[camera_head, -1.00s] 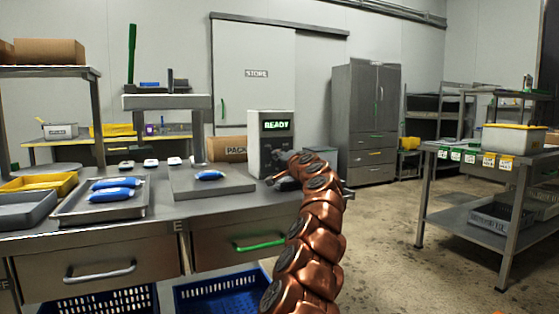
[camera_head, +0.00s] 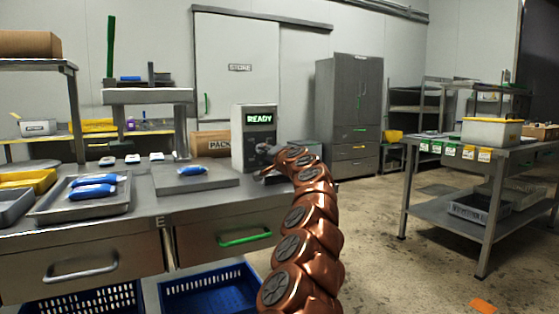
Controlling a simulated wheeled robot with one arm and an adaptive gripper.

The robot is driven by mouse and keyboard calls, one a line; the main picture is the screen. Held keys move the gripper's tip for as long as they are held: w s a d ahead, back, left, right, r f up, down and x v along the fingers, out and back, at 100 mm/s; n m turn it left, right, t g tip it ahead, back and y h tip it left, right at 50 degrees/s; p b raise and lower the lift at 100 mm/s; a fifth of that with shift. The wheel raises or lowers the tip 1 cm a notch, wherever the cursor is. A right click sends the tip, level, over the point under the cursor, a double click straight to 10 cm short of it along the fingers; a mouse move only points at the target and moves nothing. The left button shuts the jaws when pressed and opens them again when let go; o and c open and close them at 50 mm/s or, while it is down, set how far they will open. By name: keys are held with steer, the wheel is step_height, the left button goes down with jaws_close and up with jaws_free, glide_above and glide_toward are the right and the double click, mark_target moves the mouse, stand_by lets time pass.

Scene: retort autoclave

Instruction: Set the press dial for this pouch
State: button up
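The press (camera_head: 150,96) stands on the bench, with its grey base plate (camera_head: 222,184) below. A blue pouch (camera_head: 191,170) lies on that plate. The control box (camera_head: 240,146) beside it has a lit screen (camera_head: 260,119) reading READY in green. The dial on the box's front is too small and partly covered to read. My gripper (camera_head: 264,163) is at the lower front of the control box, at the end of my copper arm. Its fingers are small and dark, and I cannot tell whether they touch the dial or are open.
A metal tray (camera_head: 50,211) with two blue pouches (camera_head: 94,185) lies left of the press. Several small white items (camera_head: 132,159) sit behind it. Drawers and blue crates (camera_head: 215,290) are below the bench. A tagged table (camera_head: 440,208) stands right, with open floor between.

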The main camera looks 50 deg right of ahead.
steer(key=shift+s+a, duration=0.2)
steer(key=shift+s, duration=0.1)
steer(key=shift+s+f, duration=0.15)
steer(key=shift+s, duration=0.2)
steer(key=shift+s+a, duration=0.1)
steer(key=shift+s, duration=0.3)
steer(key=shift+s+a, duration=0.15)
steer(key=shift+s, duration=0.25)
steer(key=shift+s+a, duration=0.3)
steer(key=shift+s, duration=0.4)
steer(key=shift+v, duration=2.55)
